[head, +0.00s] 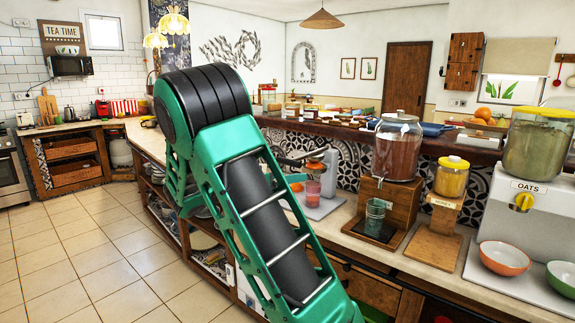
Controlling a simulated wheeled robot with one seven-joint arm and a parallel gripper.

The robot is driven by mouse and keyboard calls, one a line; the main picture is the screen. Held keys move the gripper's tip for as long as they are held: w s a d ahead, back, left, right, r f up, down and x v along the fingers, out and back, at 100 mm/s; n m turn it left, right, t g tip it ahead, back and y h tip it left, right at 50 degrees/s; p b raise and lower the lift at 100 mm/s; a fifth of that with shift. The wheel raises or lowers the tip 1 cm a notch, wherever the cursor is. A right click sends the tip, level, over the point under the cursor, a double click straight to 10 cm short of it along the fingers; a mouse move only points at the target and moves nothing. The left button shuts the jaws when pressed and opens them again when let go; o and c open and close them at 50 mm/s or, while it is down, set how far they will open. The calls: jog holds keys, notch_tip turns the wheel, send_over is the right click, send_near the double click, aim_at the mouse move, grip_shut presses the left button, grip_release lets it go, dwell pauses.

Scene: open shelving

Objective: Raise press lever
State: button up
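A small press (329,172) with a pale body stands on the counter, just right of my green arm in the head view. A glass with a reddish-orange look (313,189) stands at its front on a light board. Thin dark parts (305,157) at the top left of the press may be its lever. My arm partly hides that side, so I cannot tell the lever's angle. My green and black arm rises across the middle of the picture and bends at the top. I cannot make out my gripper; the arm hides that area.
Right of the press stand a drink dispenser (397,150) with a glass (375,217) under it, a yellow-lidded jar (452,177) and an oats dispenser (525,205) with bowls (504,258). A raised dark ledge (440,147) runs behind. The tiled floor (100,255) at left is clear.

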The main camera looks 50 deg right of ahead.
aim_at(286, 163)
jog(key=w+a+r+h, duration=0.2)
jog(key=w+r, duration=0.1)
jog(key=w, duration=0.1)
jog(key=shift+t, duration=0.5)
jog(key=d, duration=1)
jog(key=shift+w+d+f, duration=0.25)
jog(key=shift+w+d, duration=0.05)
jog(key=shift+d, duration=0.05)
